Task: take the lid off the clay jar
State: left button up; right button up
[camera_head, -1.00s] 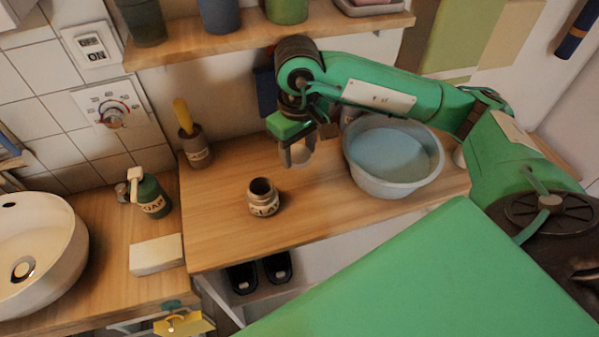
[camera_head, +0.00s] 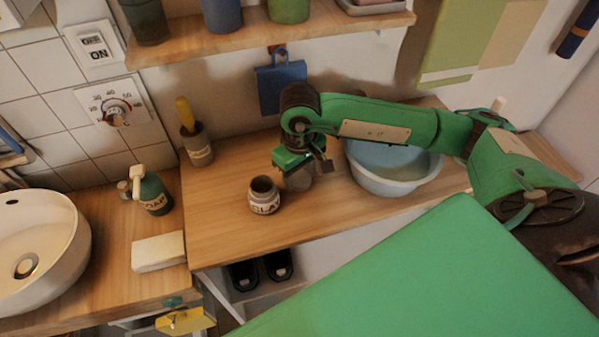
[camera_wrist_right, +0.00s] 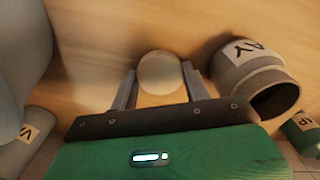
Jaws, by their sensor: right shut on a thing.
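The clay jar (camera_head: 264,196) stands upright on the wooden counter with its mouth open and no lid on it. In the right wrist view the jar (camera_wrist_right: 262,75) is at the upper right, its dark opening showing. My right gripper (camera_wrist_right: 160,85) is shut on the lid (camera_wrist_right: 159,72), a round beige piece between its two fingers. In the head view my right gripper (camera_head: 301,182) is low over the counter, just right of the jar and apart from it. The lid is mostly hidden by the gripper there. My left gripper is not in view.
A grey-blue basin (camera_head: 393,184) stands close to the right of my gripper. A brush holder (camera_head: 199,150), a soap bottle (camera_head: 154,197) and a white block (camera_head: 158,252) are on the left. The counter left of and in front of the jar is clear.

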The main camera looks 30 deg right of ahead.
jog(key=shift+f, duration=0.1)
jog(key=o, duration=1.1)
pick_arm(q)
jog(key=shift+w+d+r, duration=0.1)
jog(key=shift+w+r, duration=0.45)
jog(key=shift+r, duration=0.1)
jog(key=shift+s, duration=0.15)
